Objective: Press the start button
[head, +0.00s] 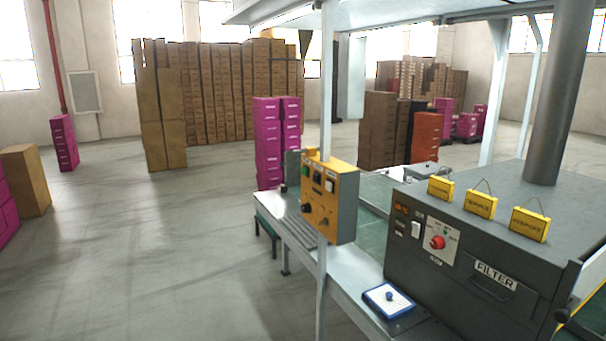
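I cannot read which control is the start button. Neither of my grippers is in view.
A blue-rimmed white pad (375,305) with a blue knob lies on the line's edge. Three yellow signs (480,205) stand on the grey machine. Pink boxes (266,150) stack behind the line, brown boxes (215,95) farther back.

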